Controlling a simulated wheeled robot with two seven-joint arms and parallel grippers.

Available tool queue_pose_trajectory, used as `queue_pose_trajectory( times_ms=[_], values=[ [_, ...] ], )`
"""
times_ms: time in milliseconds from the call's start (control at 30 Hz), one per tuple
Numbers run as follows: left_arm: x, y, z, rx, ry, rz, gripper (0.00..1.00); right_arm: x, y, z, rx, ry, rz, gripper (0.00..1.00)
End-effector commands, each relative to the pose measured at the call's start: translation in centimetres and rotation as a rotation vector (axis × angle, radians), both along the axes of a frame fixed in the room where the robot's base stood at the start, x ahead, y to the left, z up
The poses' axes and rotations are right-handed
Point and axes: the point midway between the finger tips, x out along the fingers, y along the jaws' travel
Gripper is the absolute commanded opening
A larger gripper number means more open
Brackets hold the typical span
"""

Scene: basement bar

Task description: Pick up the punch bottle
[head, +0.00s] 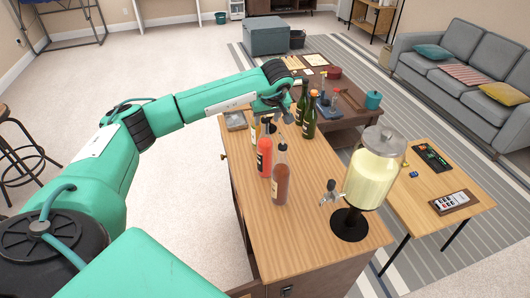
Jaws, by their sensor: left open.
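Several bottles stand upright on the wooden bar counter (240,201). A bottle of bright red liquid with a dark label (264,160) looks most like the punch bottle, but I cannot read its label. A bottle of brownish-orange liquid (281,181) stands just in front of it. A pale yellow bottle (255,133) stands behind, partly hidden. Two dark green bottles (309,122) stand to the right. My left gripper (277,118) is open above the counter, behind the red bottle and beside the green bottles. Whether it touches any bottle is unclear. My right gripper is out of view.
A drink dispenser with pale yellow liquid (373,176) stands on the counter's right end. A small tray (236,121) is at the far left end. A side table (440,185) and a dark low table (350,115) stand beyond. The near left counter top is clear.

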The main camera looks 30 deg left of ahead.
Motion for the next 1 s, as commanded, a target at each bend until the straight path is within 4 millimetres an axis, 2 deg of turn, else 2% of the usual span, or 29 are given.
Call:
queue_pose_trajectory(
  times_ms=[33, 100, 300, 500, 567, 767, 1000],
  values=[
    [0.1, 0.2, -0.2, -0.001, 0.004, 0.001, 0.49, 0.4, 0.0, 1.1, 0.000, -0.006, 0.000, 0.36],
    [0.4, 0.5, -1.1, -0.001, 0.004, 0.001, 0.49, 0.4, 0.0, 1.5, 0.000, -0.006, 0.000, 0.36],
    [0.8, 1.0, -2.8, 0.000, 0.000, -0.001, 0.49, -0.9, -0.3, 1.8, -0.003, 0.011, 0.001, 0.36],
    [0.9, 1.0, -2.9, 0.000, 0.000, -0.001, 0.49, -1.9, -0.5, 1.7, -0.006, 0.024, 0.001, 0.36],
    [0.8, 1.0, -2.9, -0.001, -0.001, 0.000, 0.39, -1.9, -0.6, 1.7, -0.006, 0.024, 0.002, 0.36],
    [0.8, 1.0, -2.9, -0.001, -0.001, 0.000, 0.00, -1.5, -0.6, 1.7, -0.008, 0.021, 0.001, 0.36],
    [0.8, 1.0, -2.9, 0.000, 0.000, 0.000, 0.00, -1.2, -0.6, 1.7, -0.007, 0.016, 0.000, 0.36]
  ],
)
